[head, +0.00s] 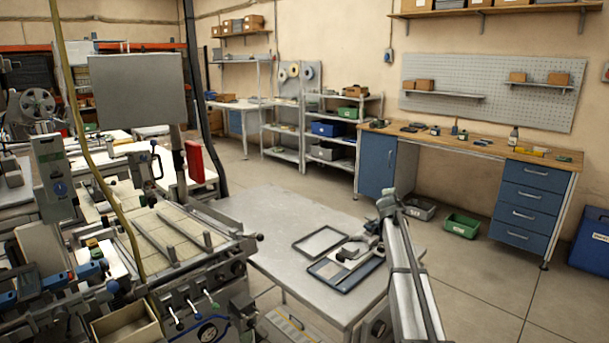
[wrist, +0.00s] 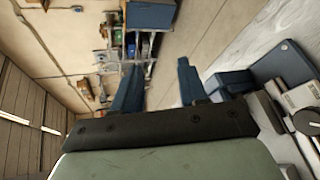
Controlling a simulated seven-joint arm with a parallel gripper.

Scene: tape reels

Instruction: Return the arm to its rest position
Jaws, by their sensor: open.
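My arm (head: 408,280) rises at the lower right of the head view, beside the grey table (head: 275,225). Its upper end is near the table's right edge; the fingers cannot be made out there. In the wrist view my gripper (wrist: 158,72) shows two dark blue fingers apart, with nothing between them. Beyond them are floor and shelves, seen turned on their side. A dark-edged tray (head: 325,270) lies on the table, with a pale device (head: 352,250) over it. A flat frame (head: 320,241) lies behind the tray.
A machine with a pale tiled top (head: 165,240) stands left of the table. A wooden workbench (head: 470,141) with blue drawers stands along the back wall. A green bin (head: 461,224) and a grey bin (head: 419,209) are on the floor. The table's left part is clear.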

